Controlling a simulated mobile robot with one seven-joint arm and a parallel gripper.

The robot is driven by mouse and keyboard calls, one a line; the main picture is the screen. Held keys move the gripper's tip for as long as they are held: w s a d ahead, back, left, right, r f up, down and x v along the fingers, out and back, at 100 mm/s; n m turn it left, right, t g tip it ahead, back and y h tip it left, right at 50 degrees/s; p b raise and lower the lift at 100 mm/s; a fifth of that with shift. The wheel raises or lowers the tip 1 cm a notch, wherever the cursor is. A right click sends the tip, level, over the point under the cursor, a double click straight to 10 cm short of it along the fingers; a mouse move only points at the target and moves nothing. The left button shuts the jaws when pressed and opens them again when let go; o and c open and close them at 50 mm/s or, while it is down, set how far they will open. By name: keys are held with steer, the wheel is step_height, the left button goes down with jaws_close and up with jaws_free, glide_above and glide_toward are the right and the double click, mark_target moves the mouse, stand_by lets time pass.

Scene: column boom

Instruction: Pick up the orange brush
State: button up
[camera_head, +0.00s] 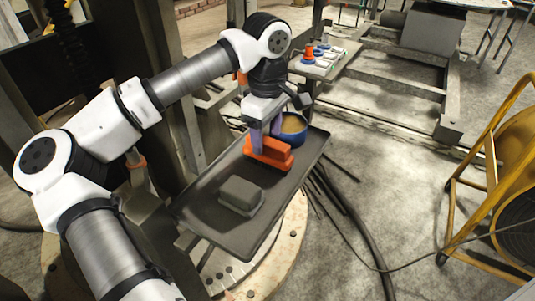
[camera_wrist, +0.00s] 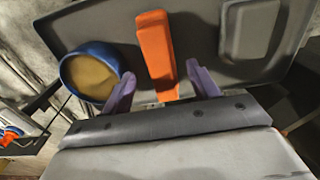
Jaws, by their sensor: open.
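The orange brush (camera_head: 270,154) lies on a dark grey tray (camera_head: 222,225) in the head view, toward the tray's far end. In the wrist view the orange brush (camera_wrist: 156,52) runs lengthwise away from my gripper, with its near end between the two purple fingers. My gripper (camera_wrist: 160,82) is open, with one finger on each side of the brush and gaps visible at both sides. In the head view my gripper (camera_head: 264,140) is directly at the brush, and its fingers partly hide it. I cannot tell whether the fingers touch the tray.
A blue bowl (camera_wrist: 69,61) with tan contents stands close to the left finger in the wrist view. A grey block (camera_head: 240,195) sits on the tray's near part. A small table with an orange-topped item (camera_head: 309,53) is behind. A yellow-framed fan (camera_head: 497,180) stands at right.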

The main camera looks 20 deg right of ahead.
mark_target(268, 152)
steer(key=shift+s+f, duration=0.2)
steer(key=shift+f, duration=2.55)
steer(key=c, duration=1.1)
steer(key=shift+r, duration=0.1)
step_height(268, 152, up, 10)
steer(key=shift+p, duration=0.3)
steer(key=o, duration=0.4)
steer(key=shift+c, duration=1.2)
